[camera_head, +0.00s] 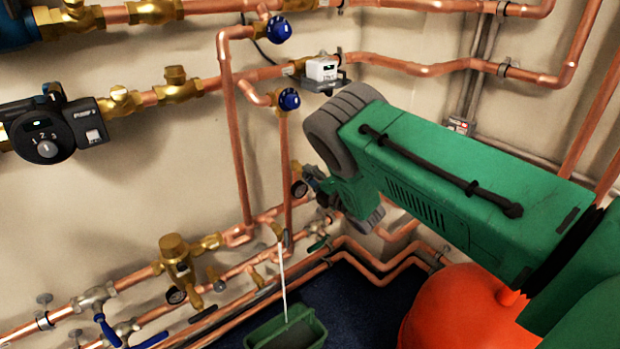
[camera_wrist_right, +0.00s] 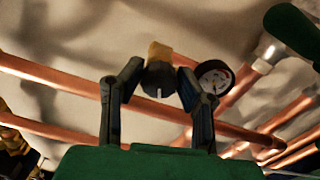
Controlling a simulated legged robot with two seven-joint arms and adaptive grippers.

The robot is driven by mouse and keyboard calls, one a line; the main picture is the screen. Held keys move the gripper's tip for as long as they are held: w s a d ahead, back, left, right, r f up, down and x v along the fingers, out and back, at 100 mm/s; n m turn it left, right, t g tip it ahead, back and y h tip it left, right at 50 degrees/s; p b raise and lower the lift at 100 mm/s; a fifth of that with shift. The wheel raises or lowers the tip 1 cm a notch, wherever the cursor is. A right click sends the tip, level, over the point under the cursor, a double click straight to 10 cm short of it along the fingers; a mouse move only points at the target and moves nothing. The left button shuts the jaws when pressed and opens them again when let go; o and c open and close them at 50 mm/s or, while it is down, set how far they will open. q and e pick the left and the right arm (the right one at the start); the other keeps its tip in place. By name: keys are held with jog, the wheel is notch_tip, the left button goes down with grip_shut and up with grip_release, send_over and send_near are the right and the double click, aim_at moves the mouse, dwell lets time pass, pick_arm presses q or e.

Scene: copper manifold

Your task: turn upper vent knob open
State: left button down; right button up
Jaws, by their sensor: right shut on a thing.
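A dark round knob (camera_wrist_right: 158,79) with a brass body behind it shows in the right wrist view; I take it to be the upper vent knob. My right gripper (camera_wrist_right: 161,88) has one finger on each side of it and is shut on it. In the head view my right gripper (camera_head: 312,178) reaches to the pipework near a small gauge, and the green arm comes in from the right. I cannot make out the held knob there, as my wrist and fingers cover that spot. My left gripper is not in view.
A round gauge (camera_wrist_right: 215,77) sits close beside the right finger; it also shows in the head view (camera_head: 299,189). Copper pipes (camera_head: 236,150) run along the wall. Two blue knobs (camera_head: 278,30) (camera_head: 289,99) are above. A green bin (camera_head: 287,330) stands below.

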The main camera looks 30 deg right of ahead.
jog(key=shift+s+a+f+n, duration=0.15)
jog(key=shift+f+n, duration=0.2)
jog(key=shift+n, duration=0.35)
jog(key=o, duration=1)
jog(key=shift+o, duration=0.6)
jog(key=shift+r, duration=0.1)
jog(key=shift+s, duration=0.15)
jog(key=s+d, duration=0.1)
jog(key=s, duration=1)
jog(key=shift+s, duration=0.2)
